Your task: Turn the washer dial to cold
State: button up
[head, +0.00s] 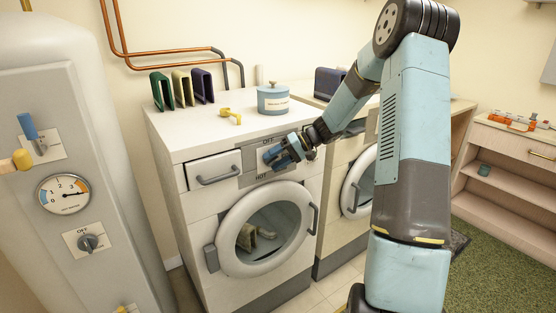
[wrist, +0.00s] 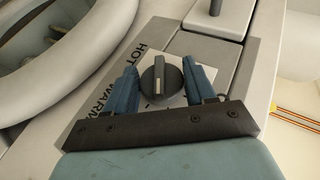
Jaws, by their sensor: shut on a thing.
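The white washer (head: 196,232) stands left of my arm in the head view, its drawer and control panel above the round door. The labels OFF and HOT show on the panel, above and below my gripper (head: 284,152). My gripper hides the dial there.
A blue lidded canister (head: 272,100) and a yellow object (head: 231,116) stand on the washer top. A second machine (head: 345,230) is close on the right. A boiler tank (head: 115,225) with gauge and knobs is at the left.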

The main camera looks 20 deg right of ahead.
jog(key=y, duration=0.1)
jog(key=m+y, duration=0.1)
jog(key=y, duration=0.2)
jog(key=shift+d+f, duration=0.3)
jog(key=shift+f, duration=0.1)
jog(key=shift+a+f+m+y, duration=0.15)
jog(key=shift+m+y, duration=0.75)
jog(key=shift+y, duration=1)
jog(key=shift+a, duration=0.1)
jog(key=o, duration=1)
jog(key=s+d+f, duration=0.1)
jog(key=d+f, duration=0.1)
jog(key=d, duration=1.1)
jog(key=shift+d, duration=0.3)
